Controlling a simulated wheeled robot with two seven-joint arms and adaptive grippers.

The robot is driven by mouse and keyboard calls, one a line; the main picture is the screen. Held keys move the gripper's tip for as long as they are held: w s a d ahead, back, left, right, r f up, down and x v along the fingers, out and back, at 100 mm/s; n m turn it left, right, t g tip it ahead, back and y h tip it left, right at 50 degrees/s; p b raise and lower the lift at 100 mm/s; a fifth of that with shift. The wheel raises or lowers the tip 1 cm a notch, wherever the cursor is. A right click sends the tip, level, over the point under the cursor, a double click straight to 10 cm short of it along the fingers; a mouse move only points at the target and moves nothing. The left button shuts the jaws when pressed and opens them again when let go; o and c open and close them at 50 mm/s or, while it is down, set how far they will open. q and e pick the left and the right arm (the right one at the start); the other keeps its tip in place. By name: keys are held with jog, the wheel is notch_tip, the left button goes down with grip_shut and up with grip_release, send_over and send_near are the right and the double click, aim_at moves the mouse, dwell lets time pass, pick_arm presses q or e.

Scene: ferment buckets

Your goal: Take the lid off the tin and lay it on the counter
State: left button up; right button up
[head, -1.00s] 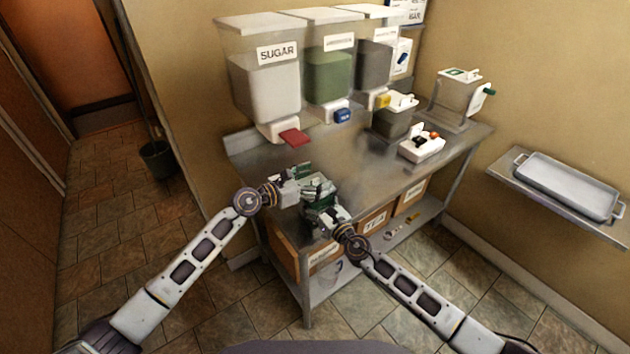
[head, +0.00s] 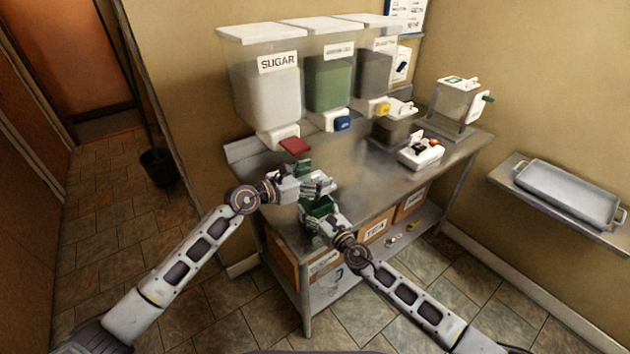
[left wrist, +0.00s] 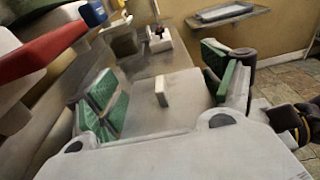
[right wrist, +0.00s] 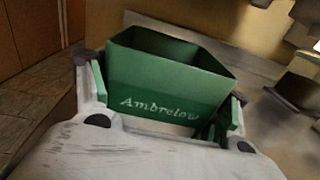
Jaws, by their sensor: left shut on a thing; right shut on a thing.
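The tin (right wrist: 165,85) is a green box lettered "Ambrelow". In the right wrist view its top is open and shows dark green inside walls. My right gripper (head: 318,212) is shut on the tin's sides and holds it near the counter's front edge. The lid (left wrist: 185,105) looks like a flat grey plate with a small pale knob (left wrist: 162,92). My left gripper (head: 307,181) is shut on it, with green pads at opposite sides. In the head view the lid (head: 319,184) is small and partly hidden, just above the tin.
The metal counter (head: 375,180) has bare room right of my grippers. Sugar (head: 270,95) and other dispensers stand along the back. A white caddy (head: 421,152) and a lidded container (head: 458,103) are farther right. Boxes (head: 375,231) sit on the lower shelf.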

jog(key=o, duration=1.5)
jog(key=shift+v, duration=6)
